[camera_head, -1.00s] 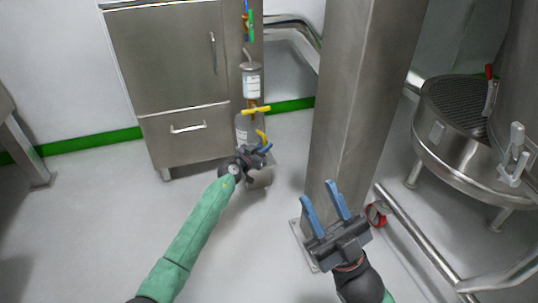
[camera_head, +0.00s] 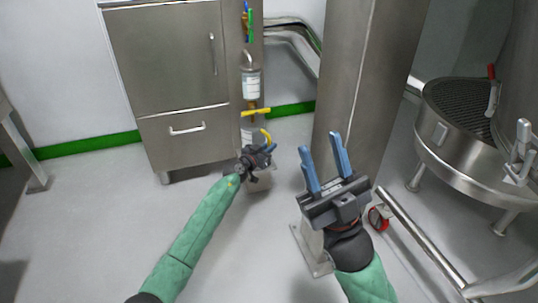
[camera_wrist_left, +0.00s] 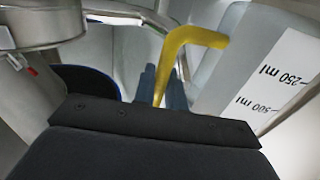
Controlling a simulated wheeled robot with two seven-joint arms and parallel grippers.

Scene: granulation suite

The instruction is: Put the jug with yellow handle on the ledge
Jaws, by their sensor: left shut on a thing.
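The jug with yellow handle (camera_wrist_left: 188,52) fills the upper right of the left wrist view. It has a grey body and a white strip (camera_wrist_left: 262,72) marked 250 ml and 500 ml. My left gripper (camera_head: 265,150) is shut on the yellow handle. I cannot tell which surface is the ledge.
A steel cabinet (camera_head: 165,65) stands behind at left. Beside it a labelled canister (camera_head: 251,84) hangs above a yellow bar (camera_head: 256,112). The steel pillar (camera_head: 365,85) and a round vessel (camera_head: 470,165) are at right.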

